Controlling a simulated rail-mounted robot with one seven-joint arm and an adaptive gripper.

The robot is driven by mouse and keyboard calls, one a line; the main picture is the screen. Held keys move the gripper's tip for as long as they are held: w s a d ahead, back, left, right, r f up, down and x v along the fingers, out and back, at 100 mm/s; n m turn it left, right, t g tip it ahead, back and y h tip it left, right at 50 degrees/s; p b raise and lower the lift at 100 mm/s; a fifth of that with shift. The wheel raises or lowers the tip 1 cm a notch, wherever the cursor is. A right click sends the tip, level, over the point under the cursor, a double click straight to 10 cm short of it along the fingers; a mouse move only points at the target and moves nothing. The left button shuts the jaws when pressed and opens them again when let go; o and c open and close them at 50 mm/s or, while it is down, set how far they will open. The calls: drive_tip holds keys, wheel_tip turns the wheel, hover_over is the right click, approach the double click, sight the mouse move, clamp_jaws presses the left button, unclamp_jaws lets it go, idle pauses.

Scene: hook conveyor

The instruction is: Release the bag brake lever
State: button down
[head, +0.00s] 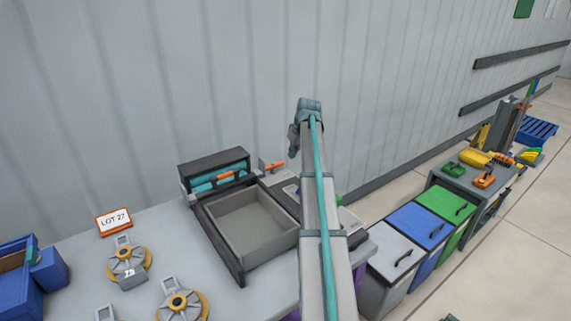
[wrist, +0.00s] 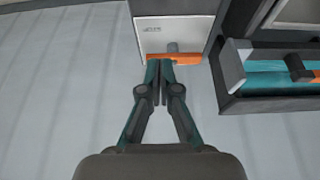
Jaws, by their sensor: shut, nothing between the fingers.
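An orange lever bar (wrist: 186,59) with a grey pivot crosses the lower edge of a white labelled panel in the wrist view. An orange-tipped lever (head: 271,166) stands right of the roller unit in the head view. My gripper (wrist: 160,74) is shut and empty, its fingertips at the bar's near edge, overlapping its left part. I cannot tell whether they touch it. A second orange handle (head: 228,175) lies on the teal roller unit (head: 205,184); it also shows at the right of the wrist view. No label tells which one is the bag brake lever.
A grey open tray (head: 250,225) sits before the roller unit. Round yellow-grey weights (head: 128,262), a LOT 27 sign (head: 114,222) and a blue bin (head: 48,270) are at left. Grey, blue and green lidded bins (head: 420,222) stand at right. The ribbed wall is close behind.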

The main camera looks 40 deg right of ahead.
sight(273, 166)
drive_tip(key=shift+s+d, duration=0.2)
drive_tip(key=shift+w+f, duration=0.1)
drive_tip(key=shift+f, duration=0.05)
drive_tip(key=p+x, duration=0.3)
drive_tip(key=x, duration=0.6)
drive_tip(key=shift+f, duration=0.1)
drive_tip(key=w+p, duration=0.1)
drive_tip(key=w, duration=0.1)
drive_tip(key=shift+w+d+f, duration=0.1)
drive_tip(key=shift+w+f, duration=0.05)
drive_tip(key=shift+w, duration=0.1)
drive_tip(key=shift+w+f+p, duration=0.15)
drive_tip(key=shift+w+p, duration=0.15)
drive_tip(key=shift+w, duration=0.55)
drive_tip(key=shift+w, duration=0.1)
